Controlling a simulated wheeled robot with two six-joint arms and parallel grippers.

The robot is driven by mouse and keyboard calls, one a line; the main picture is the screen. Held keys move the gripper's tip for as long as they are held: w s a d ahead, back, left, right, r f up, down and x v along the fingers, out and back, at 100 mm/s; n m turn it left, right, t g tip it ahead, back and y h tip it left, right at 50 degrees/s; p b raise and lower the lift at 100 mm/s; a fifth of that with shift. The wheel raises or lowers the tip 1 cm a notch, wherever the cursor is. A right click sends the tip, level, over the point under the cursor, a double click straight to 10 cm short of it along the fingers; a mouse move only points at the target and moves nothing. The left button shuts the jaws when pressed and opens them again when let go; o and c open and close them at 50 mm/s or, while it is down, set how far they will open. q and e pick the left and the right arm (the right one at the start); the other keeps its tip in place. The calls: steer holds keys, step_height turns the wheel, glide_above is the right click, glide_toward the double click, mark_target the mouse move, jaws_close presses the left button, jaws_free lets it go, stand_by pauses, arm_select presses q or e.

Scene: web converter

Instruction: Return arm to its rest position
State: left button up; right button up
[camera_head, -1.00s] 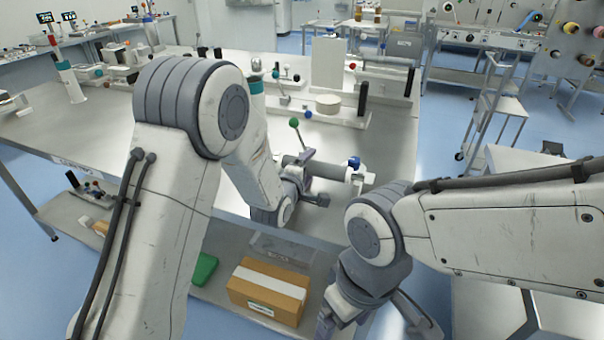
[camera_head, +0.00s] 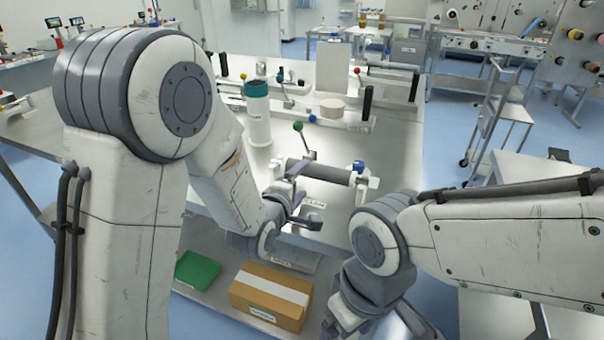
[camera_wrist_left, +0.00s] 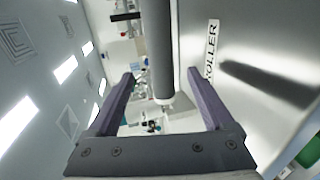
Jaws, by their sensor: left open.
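My left arm comes in from the left, its elbow large and raised in the head view. My left gripper (camera_head: 303,204) is open and empty at the near edge of the table, just in front of a dark roller (camera_head: 318,171) with white ends. In the left wrist view the open fingers (camera_wrist_left: 160,98) stand apart, and the dark roller (camera_wrist_left: 157,45) shows beyond and between them, apparently not gripped. My right arm comes in from the right. Its gripper (camera_head: 372,318) hangs low by the table's front, partly cut off, and its opening is unclear.
A white bottle with a teal cap (camera_head: 258,118) stands behind my left forearm. A green-knobbed lever (camera_head: 298,127) rises behind the roller. A grey cart (camera_head: 497,125) stands at right.

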arm_select(q)
steer(key=shift+s+d+r+m, duration=0.15)
steer(key=shift+s+d+m, duration=0.05)
steer(key=shift+m, duration=0.1)
steer(key=s+d+m+g, duration=0.1)
steer(key=s, duration=0.1)
steer(key=s+m+g+p, duration=0.1)
steer(key=m, duration=0.1)
steer(key=s+d+m+g+p, duration=0.1)
steer(key=s+m+g, duration=0.1)
steer(key=shift+s+d+r, duration=0.2)
steer(key=shift+s+d, duration=0.15)
steer(key=s+a+r+m+g+y+p, duration=0.1)
steer(key=s+m+g, duration=0.4)
steer(key=s, duration=0.8)
steer(key=s+a+r+m+g+y+p, duration=0.2)
steer(key=s+a+r+m+g+p, duration=0.1)
steer(key=s+m, duration=0.8)
steer(key=s+g+p, duration=0.1)
steer(key=s+g, duration=0.1)
steer(key=s, duration=0.1)
steer(key=shift+r+y, duration=0.2)
steer(key=shift+y, duration=0.1)
